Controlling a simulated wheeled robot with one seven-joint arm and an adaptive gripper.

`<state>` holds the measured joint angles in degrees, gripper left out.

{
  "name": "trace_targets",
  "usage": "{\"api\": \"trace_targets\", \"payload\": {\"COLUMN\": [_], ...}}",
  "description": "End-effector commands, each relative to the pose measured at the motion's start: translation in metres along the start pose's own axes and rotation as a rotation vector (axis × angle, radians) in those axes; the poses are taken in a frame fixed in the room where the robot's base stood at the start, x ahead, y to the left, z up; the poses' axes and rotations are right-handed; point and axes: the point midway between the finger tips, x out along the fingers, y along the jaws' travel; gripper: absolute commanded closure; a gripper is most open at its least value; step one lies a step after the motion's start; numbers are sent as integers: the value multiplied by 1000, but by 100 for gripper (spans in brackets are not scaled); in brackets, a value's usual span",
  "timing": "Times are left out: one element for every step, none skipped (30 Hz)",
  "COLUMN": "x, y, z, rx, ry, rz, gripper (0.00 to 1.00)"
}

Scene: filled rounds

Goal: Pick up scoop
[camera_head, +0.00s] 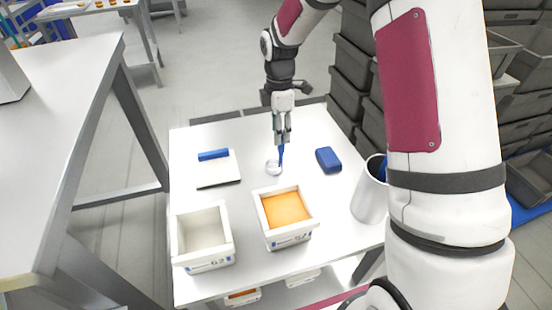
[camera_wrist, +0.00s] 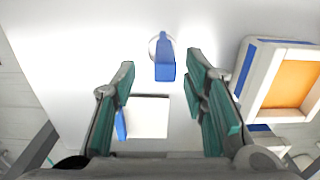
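The scoop has a blue handle (camera_head: 281,155) standing up from a pale round bowl (camera_head: 273,167) near the middle of the white table (camera_head: 240,133). In the wrist view the handle (camera_wrist: 165,66) shows between my fingertips, with the bowl (camera_wrist: 157,42) partly hidden behind it. My gripper (camera_head: 282,138) points down directly over the handle. In the wrist view my gripper (camera_wrist: 161,75) is open, with clear gaps between the handle and both green fingers. How far the handle reaches up between the fingers is hard to tell.
A white flat plate (camera_head: 219,174) with a blue bar (camera_head: 213,155) lies left of the scoop. A blue block (camera_head: 328,160) lies right. In front stand an empty white bin (camera_head: 203,250) and an orange-filled bin (camera_head: 287,211). A white container (camera_head: 368,197) stands at the right edge.

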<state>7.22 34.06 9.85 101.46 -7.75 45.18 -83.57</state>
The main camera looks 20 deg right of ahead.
Motion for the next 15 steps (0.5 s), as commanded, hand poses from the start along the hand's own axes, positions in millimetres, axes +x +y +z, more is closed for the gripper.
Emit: {"api": "trace_targets", "payload": {"x": [2,4,8,11,16,22,26,30,36,40,44,47,50,51,53], "y": [0,-1,-2,-3,-3,-4,-5,-6,-6,-5,-5,-5,-5,-5,-4], "z": [0,0,-1,-1,-1,-2,-2,-2,-2,-2,-2,-2,-2,-2,-2], "rx": [0,0,0,-1,-1,-1,-1,-1,0,0,0,0,0,0,0], "ry": [0,0,0,0,0,0,0,0,-1,0,0,0,0,0,0], "rz": [-1,-1,-2,-3,-3,-4,-4,-3,-4,-3,-1,-1,-1,-1,0], "gripper": [60,60,60,60,60,60,60,60,60,60,60,60,60,60,60]}}
